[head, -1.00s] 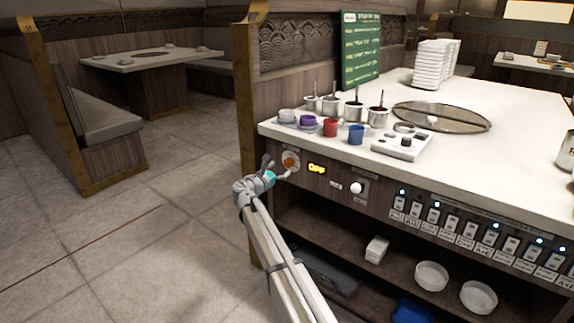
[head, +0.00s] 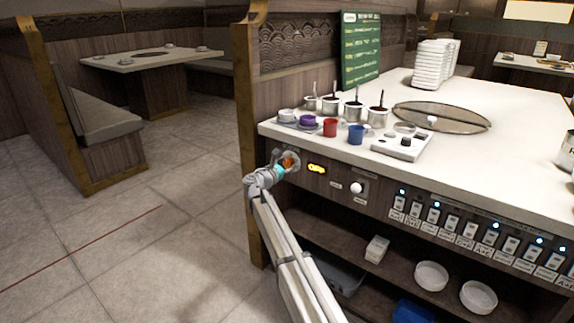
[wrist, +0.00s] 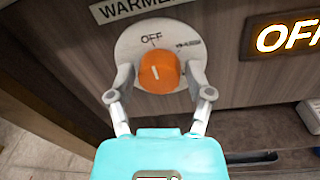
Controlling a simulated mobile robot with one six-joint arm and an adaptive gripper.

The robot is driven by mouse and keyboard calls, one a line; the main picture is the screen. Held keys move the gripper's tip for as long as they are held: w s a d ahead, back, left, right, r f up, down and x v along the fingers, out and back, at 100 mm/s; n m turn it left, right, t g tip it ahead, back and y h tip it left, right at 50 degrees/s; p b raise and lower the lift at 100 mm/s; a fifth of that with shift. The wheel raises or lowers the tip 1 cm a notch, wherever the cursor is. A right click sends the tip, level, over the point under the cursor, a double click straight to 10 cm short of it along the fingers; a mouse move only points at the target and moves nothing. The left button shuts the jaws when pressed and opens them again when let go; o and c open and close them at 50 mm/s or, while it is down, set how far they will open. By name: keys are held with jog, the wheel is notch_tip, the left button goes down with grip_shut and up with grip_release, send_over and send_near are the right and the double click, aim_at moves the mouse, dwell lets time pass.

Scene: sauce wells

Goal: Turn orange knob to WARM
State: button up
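The orange knob (wrist: 159,72) sits on a round pale dial plate (wrist: 128,45) under a WARMER label (wrist: 130,9). Its white mark points up, slightly left, toward the word OFF (wrist: 151,38). A smaller label, seemingly WARM (wrist: 188,45), is at upper right of the dial. The lit display (wrist: 290,37) beside it reads OFF. My gripper (wrist: 161,76) is open, with one finger on each side of the knob and a small gap seeming to show on both sides. In the head view the knob (head: 289,162) is partly hidden by my gripper (head: 284,165).
A white round control (head: 356,188) and a row of labelled switches (head: 470,228) are to the right on the same panel. Cups and sauce pots stand on the counter (head: 480,165) above. A shelf with white bowls (head: 431,275) is below. Open floor lies left.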

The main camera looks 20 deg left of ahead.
jog(key=c, duration=0.6)
jog(key=shift+c, duration=0.2)
jog(key=shift+m, duration=0.3)
jog(key=m, duration=0.5)
jog(key=shift+b, duration=0.3)
jog(key=m, duration=0.6)
jog(key=shift+d+f+m+h, duration=0.1)
jog(key=shift+m+h, duration=0.2)
jog(key=shift+h, duration=0.1)
jog(key=o, duration=1.1)
jog(key=shift+o, duration=0.2)
